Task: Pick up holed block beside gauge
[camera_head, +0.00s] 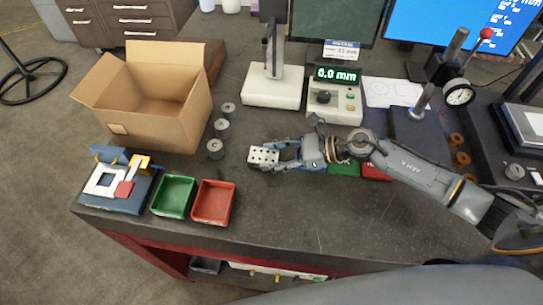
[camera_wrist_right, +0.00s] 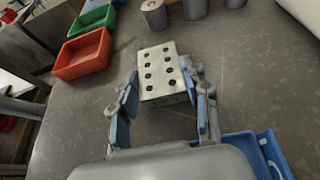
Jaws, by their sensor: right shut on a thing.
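The holed block (camera_head: 263,156) is a pale metal block with rows of dark holes in its top. It is at the middle of the table in the head view. My right gripper (camera_head: 277,155) comes in from the right and is shut on the block. In the right wrist view the block (camera_wrist_right: 161,72) sits between the far ends of the two fingers of the gripper (camera_wrist_right: 160,92). I cannot tell whether the block touches the table. The gauge (camera_head: 336,92), with a green display, stands behind it. My left gripper is not in view.
An open cardboard box (camera_head: 155,100) stands at the left, with several grey cylinders (camera_head: 222,128) beside it. A green tray (camera_head: 173,196) and a red tray (camera_head: 213,203) are near the front edge. A stand with a white base (camera_head: 273,87) is behind. The front middle is clear.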

